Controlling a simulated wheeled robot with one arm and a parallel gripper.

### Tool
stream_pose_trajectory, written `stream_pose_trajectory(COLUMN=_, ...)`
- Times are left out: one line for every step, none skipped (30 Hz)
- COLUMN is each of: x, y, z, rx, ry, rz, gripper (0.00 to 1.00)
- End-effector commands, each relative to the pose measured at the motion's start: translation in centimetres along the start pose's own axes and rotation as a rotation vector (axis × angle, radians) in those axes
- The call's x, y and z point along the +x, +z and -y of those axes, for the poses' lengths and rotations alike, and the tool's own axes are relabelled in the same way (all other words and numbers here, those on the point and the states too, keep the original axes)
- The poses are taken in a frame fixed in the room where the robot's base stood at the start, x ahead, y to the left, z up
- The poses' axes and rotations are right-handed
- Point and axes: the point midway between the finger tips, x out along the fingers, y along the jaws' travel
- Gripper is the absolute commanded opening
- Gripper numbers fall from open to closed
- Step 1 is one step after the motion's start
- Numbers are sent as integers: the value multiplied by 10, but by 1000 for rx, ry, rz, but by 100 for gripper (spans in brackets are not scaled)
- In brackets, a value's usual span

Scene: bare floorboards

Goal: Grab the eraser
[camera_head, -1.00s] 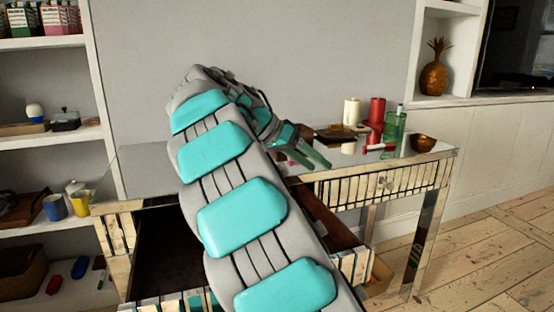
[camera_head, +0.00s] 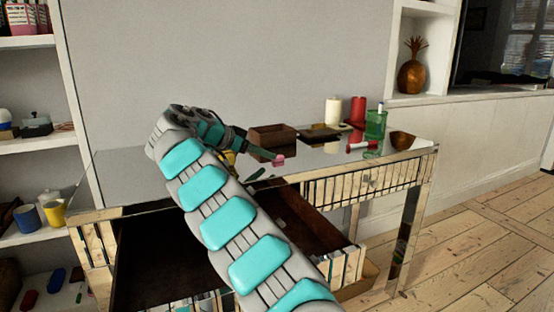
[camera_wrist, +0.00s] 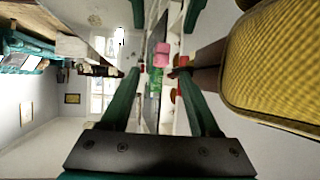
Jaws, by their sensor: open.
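A small pink block, likely the eraser (camera_head: 279,160), lies on the mirrored tabletop (camera_head: 318,160) near its front edge. In the wrist view the pink block (camera_wrist: 161,54) shows ahead of the fingertips, in line with the gap between them. My gripper (camera_head: 265,160) reaches low over the tabletop from the left, with its fingertips close to the pink block. In the wrist view my gripper (camera_wrist: 158,76) has its two green fingers spread wide, with nothing held between them. Whether a finger touches the block cannot be told.
An open drawer (camera_head: 318,222) juts out below the tabletop. A brown box (camera_head: 272,134), cream candle (camera_head: 333,111), red candle (camera_head: 357,111), green glass (camera_head: 375,125) and bowl (camera_head: 402,140) stand further back or right. A yellow textured object (camera_wrist: 278,60) is close at right in the wrist view.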

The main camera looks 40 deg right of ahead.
Motion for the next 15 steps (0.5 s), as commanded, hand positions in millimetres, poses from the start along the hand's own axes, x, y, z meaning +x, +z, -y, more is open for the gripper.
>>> stream_pose_trajectory(x=9, y=-2, z=-1, rx=0, ry=5, rz=1, gripper=62)
stream_pose_trajectory(x=13, y=-2, z=0, rx=-1, ry=4, rz=1, gripper=62)
stream_pose_trajectory(x=18, y=-2, z=0, rx=-1, ry=4, rz=0, gripper=62)
stream_pose_trajectory(x=22, y=-1, z=1, rx=-2, ry=2, rz=-1, gripper=62)
stream_pose_trajectory(x=26, y=-1, z=1, rx=-3, ry=2, rz=-1, gripper=62)
stream_pose_trajectory(x=30, y=-1, z=1, rx=-2, ry=2, rz=-1, gripper=62)
stream_pose_trajectory(x=33, y=0, z=1, rx=-2, ry=2, rz=0, gripper=62)
stream_pose_trajectory(x=35, y=0, z=1, rx=-2, ry=2, rz=0, gripper=62)
stream_pose_trajectory(x=37, y=0, z=1, rx=-2, ry=1, rz=1, gripper=62)
stream_pose_trajectory(x=38, y=0, z=1, rx=-2, ry=1, rz=1, gripper=62)
stream_pose_trajectory(x=38, y=0, z=1, rx=-2, ry=0, rz=1, gripper=62)
stream_pose_trajectory(x=39, y=1, z=1, rx=-2, ry=0, rz=1, gripper=62)
stream_pose_trajectory(x=39, y=1, z=1, rx=-2, ry=0, rz=1, gripper=62)
stream_pose_trajectory(x=38, y=1, z=1, rx=-2, ry=0, rz=1, gripper=62)
stream_pose_trajectory(x=38, y=1, z=1, rx=-2, ry=-1, rz=1, gripper=62)
